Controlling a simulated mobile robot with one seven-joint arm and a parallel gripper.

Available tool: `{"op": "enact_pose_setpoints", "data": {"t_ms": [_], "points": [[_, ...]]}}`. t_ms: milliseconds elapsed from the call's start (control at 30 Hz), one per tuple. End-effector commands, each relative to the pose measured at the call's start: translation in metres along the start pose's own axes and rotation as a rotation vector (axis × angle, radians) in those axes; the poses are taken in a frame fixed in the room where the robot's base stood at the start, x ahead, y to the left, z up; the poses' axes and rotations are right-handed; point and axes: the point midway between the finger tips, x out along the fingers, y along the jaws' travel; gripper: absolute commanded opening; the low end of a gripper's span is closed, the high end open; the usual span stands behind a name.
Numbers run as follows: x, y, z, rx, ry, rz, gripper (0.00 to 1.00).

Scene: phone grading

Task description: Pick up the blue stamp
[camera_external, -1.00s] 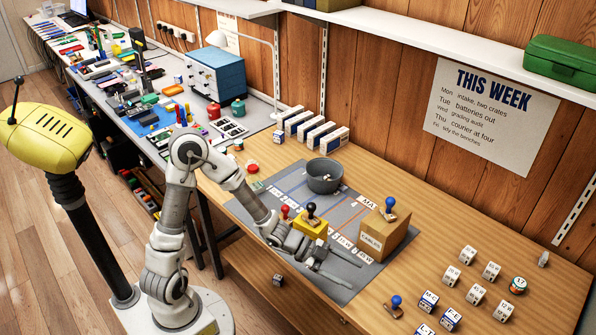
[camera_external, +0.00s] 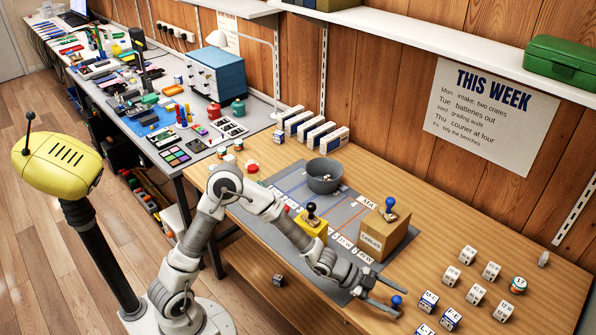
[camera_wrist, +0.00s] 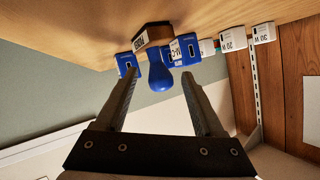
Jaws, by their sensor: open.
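A blue stamp (camera_external: 397,300) with a rounded blue knob stands on the wooden table near its front edge. It also shows in the wrist view (camera_wrist: 158,72), with a wooden base bearing a printed label. A second blue-handled stamp (camera_external: 390,206) stands on a cardboard box, with a dark base. My gripper (camera_external: 388,302) is open and low beside the front stamp, its fingers pointing towards it. In the wrist view, the knob appears between the open fingertips of my gripper (camera_wrist: 160,75). I cannot tell whether the fingers touch it.
Small blue-and-white boxes (camera_external: 428,301) stand just right of the stamp. The cardboard box (camera_external: 376,238), a yellow block (camera_external: 312,228) with a black-handled stamp and a grey bowl (camera_external: 323,182) stand on the grey mat (camera_external: 285,205).

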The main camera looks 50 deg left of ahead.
Motion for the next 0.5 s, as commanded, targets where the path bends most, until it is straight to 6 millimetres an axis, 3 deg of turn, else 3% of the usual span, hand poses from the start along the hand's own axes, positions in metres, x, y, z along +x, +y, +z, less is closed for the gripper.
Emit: {"op": "enact_pose_setpoints", "data": {"t_ms": [100, 333, 500], "points": [[0.0095, 0.0004, 0.0004, 0.001, 0.000, 0.000, 0.70], [0.0098, -0.0007, -0.0003, 0.001, 0.000, -0.001, 0.70], [0.0096, -0.0006, -0.0002, 0.001, -0.001, -0.001, 0.39]]}}
